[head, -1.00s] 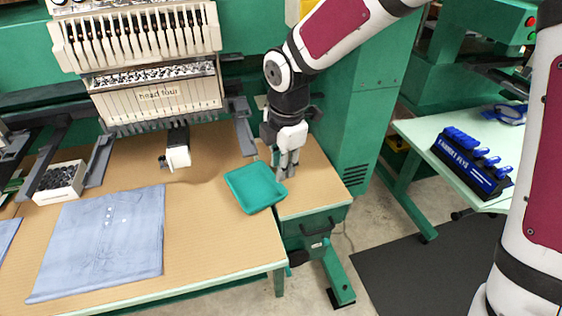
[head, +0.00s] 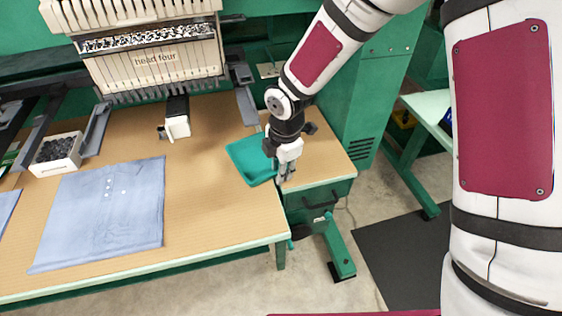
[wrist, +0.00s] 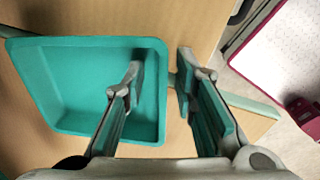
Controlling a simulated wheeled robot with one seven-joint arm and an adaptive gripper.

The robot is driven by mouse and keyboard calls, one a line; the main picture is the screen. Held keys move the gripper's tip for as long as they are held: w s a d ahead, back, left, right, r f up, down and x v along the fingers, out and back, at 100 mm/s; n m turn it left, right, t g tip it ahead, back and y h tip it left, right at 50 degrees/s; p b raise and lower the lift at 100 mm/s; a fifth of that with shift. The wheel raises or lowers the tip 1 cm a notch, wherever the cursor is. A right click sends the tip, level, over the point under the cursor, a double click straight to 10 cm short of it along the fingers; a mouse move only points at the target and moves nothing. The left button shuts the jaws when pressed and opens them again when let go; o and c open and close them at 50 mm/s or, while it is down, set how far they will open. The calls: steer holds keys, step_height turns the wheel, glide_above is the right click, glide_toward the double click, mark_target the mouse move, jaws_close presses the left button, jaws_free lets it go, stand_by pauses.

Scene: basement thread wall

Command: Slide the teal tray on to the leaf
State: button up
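The teal tray (head: 248,160) lies flat on the tan tabletop at its right end, beside the seam with the leaf (head: 322,158). The leaf is the small tan surface on the right, over a green cabinet. My gripper (head: 286,178) points down at the tray's right side. In the wrist view my gripper (wrist: 159,76) is open. Its left finger is over the inside of the tray (wrist: 75,90) and its right finger is outside the tray's right wall. The wall runs between the fingers with gaps visible. The tray looks empty.
The embroidery machine head (head: 155,65) stands behind the table. A blue cloth (head: 100,215) lies at left, with a white box of dark pieces (head: 57,154) behind it. The leaf's visible top is clear. A pale green table (head: 430,112) stands at right.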

jaws_close()
steer(key=shift+d, duration=0.15)
stand_by(0.4)
